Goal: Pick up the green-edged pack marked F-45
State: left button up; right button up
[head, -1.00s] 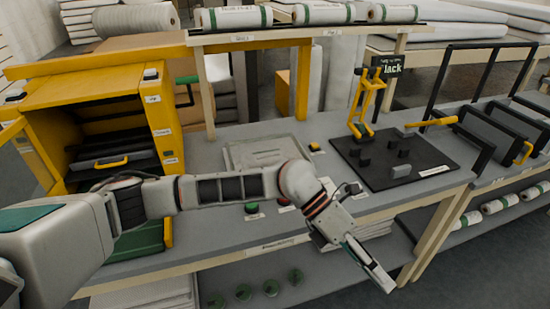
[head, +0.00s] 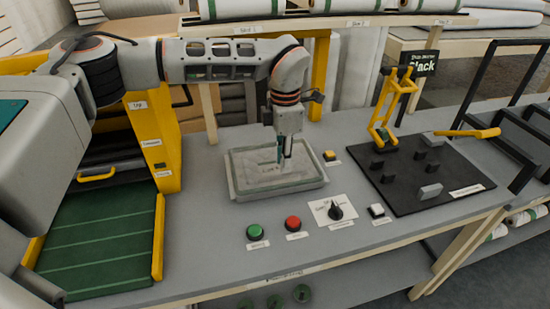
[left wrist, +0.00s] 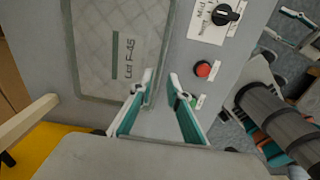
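The pack marked Lot F-45 (head: 262,163) lies flat in a shallow grey tray (head: 236,192) on the bench. It is a pale quilted slab. In the left wrist view the pack (left wrist: 145,30) shows its lettering and a dark green stripe. My left gripper (head: 282,160) points down over the pack in the head view. In the left wrist view my left gripper (left wrist: 161,78) has its fingers apart with nothing between them, by the pack's lettered edge. Whether they touch it I cannot tell. My right gripper (left wrist: 293,28) shows partly at the upper right edge, fingers apart.
A green button (head: 255,232), a red button (head: 293,224) and a black knob (head: 336,211) stand in front of the tray. A black board (head: 430,195) with a yellow-handled fixture is at right. A yellow cabinet (head: 165,150) and green ramp (head: 100,240) are at left.

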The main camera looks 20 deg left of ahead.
aim_at(282, 184)
pick_arm(q)
jog(key=shift+w+a+f, duration=0.1)
jog(key=shift+w+f, duration=0.05)
jog(key=shift+f, duration=0.15)
jog(key=shift+s+f, duration=0.2)
jog(key=shift+f, duration=0.35)
jog(key=shift+s+f, duration=0.15)
jog(key=shift+f, duration=0.4)
notch_tip(282, 184, down, 4)
jog(key=shift+r, duration=0.25)
jog(key=shift+f, duration=0.4)
jog(key=shift+w+f, duration=0.1)
jog(key=shift+f, duration=0.1)
pick_arm(e)
jog(key=shift+s, duration=0.3)
pick_arm(q)
grip_shut()
